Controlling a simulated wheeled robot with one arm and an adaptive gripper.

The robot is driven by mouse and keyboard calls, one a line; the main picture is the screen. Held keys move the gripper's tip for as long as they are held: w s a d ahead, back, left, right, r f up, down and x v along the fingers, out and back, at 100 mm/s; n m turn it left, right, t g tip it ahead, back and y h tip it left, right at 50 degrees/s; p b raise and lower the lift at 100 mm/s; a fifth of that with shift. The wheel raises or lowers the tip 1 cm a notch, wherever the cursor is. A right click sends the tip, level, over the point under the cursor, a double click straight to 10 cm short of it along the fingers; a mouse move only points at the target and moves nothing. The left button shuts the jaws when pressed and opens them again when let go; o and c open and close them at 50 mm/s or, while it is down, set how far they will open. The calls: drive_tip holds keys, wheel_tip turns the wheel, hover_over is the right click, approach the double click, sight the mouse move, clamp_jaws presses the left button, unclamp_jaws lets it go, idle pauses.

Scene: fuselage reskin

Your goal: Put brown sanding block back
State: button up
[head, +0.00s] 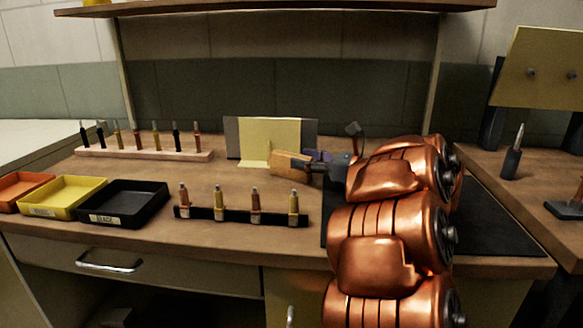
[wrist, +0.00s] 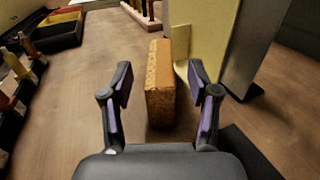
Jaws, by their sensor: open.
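The brown sanding block (wrist: 160,85) stands on the wooden bench between the two open fingers of my gripper (wrist: 162,88) in the wrist view. Small gaps show on both sides, and the fingers do not appear to touch it. In the head view the block (head: 289,166) lies in front of the yellow upright panel (head: 268,138), and my gripper (head: 313,165) reaches it from the right. My copper arm hides part of the bench on the right. The block's underside is hidden.
Orange, yellow and black trays (head: 123,203) sit at the left. A black strip holding several pegs (head: 240,216) lies at the front, and a wooden rack (head: 145,153) with several more stands behind. A black mat (head: 485,215) lies at the right.

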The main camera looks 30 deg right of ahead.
sight(291, 155)
drive_tip(key=shift+x, duration=2.2)
drive_tip(key=shift+c, duration=0.4)
drive_tip(key=shift+s, duration=0.1)
clamp_jaws()
drive_tip(key=shift+r, duration=1.5)
drive_tip(key=shift+s+r, duration=0.2)
drive_tip(key=shift+r, duration=0.15)
drive_tip(key=s+r, duration=0.1)
drive_tip(key=s, duration=1.4)
drive_tip(key=shift+s+a, duration=0.25)
drive_tip(key=shift+s, duration=0.05)
